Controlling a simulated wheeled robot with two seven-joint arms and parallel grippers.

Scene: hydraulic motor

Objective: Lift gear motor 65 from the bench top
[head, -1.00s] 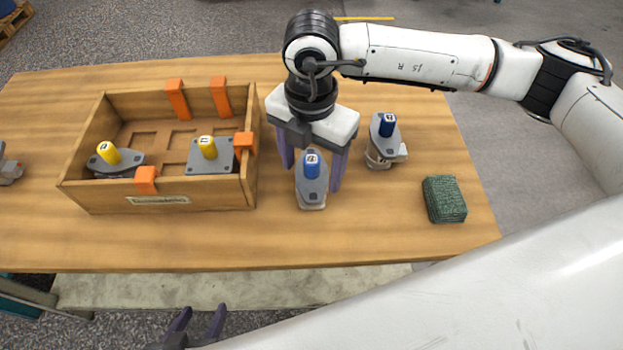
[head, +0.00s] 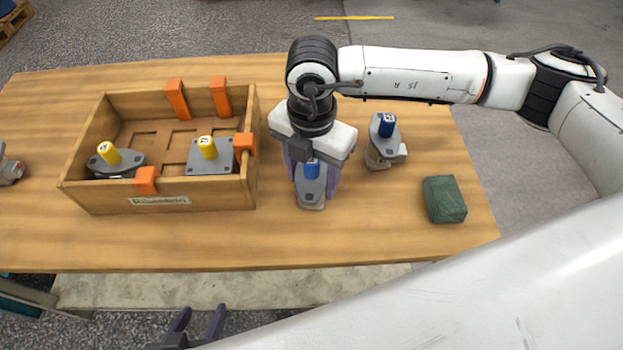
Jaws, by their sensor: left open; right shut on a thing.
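A grey motor with a blue shaft (head: 311,192) stands on the bench top (head: 330,240), right of the wooden crate. My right gripper (head: 312,183) points down over it, with its purple fingers shut on the motor's sides. The motor looks still at bench level; I cannot tell any gap below it. The number on its shaft is too small to read, so I cannot confirm which one is 65. My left gripper (head: 200,323) is open and empty, low in front of the bench's front edge.
The wooden crate (head: 215,201) holds two motors with yellow shafts (head: 110,154) (head: 207,148) and has orange clips on its walls. Another blue-shaft motor (head: 385,140) stands close right of my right gripper. A green block (head: 444,199) lies farther right. A grey part (head: 9,170) sits at the left edge.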

